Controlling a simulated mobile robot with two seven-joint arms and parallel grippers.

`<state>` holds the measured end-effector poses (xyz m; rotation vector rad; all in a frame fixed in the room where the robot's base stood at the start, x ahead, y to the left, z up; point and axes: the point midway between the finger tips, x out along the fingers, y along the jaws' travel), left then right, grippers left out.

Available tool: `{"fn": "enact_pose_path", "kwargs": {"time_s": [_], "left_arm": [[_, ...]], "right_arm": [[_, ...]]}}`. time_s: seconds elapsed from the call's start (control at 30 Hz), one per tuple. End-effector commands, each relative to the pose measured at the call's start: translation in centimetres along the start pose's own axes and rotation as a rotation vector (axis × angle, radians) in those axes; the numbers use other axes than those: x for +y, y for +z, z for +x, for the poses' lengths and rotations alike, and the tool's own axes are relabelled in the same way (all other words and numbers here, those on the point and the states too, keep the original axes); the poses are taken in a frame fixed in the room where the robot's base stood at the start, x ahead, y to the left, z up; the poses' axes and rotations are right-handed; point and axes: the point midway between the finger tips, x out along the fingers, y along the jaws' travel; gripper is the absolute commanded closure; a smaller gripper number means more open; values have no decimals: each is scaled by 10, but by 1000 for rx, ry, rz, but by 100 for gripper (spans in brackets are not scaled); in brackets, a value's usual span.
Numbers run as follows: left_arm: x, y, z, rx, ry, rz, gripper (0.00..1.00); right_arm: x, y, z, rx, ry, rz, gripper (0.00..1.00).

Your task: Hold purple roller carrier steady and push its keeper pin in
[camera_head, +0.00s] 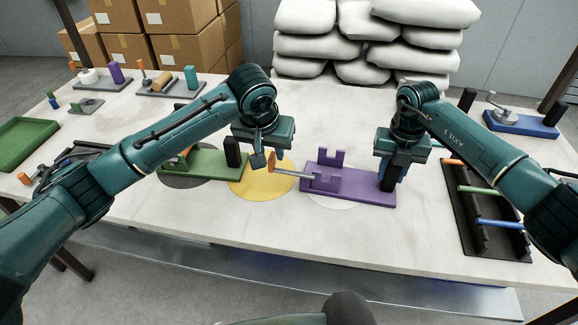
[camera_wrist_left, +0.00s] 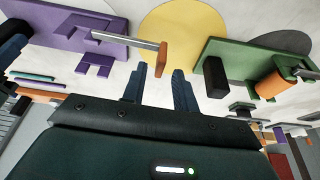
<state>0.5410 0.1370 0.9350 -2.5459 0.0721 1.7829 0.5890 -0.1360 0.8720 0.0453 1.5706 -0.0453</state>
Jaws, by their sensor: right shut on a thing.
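The purple roller carrier (camera_head: 345,195) lies flat near the front middle of the table, with upright notched brackets. Its keeper pin (camera_head: 296,173), a metal rod with an orange end, sticks out to the left of the bracket. The pin also shows in the left wrist view (camera_wrist_left: 129,40), its rod reaching the purple bracket. My left gripper (camera_head: 262,160) is beside the orange end. In the left wrist view its fingers (camera_wrist_left: 159,75) are apart and empty, with the orange end just beyond them. My right gripper (camera_head: 389,178) is shut on the black post at the carrier's right end.
A green carrier (camera_head: 215,163) with a black post stands left of my left gripper, near a yellow disc (camera_head: 262,186). A black rack (camera_head: 478,215) with coloured rods is at the right. A green tray (camera_head: 25,143) is at the far left. Table is clear in front.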

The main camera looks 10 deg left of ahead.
Motion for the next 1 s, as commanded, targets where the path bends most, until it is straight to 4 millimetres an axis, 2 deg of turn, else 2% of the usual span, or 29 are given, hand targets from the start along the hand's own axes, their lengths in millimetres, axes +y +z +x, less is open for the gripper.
{"fn": "enact_pose_path", "kwargs": {"time_s": [0.1,0.3,0.67,1.0], "left_arm": [[0,1,15,-3,1,0,71],[0,0,28,0,1,1,71],[0,0,31,1,1,1,72],[0,0,31,1,1,1,100]], "right_arm": [[0,0,0,-1,0,1,100],[0,0,-1,-1,0,1,100],[0,0,0,-1,0,1,100],[0,0,-1,-1,0,1,100]]}}
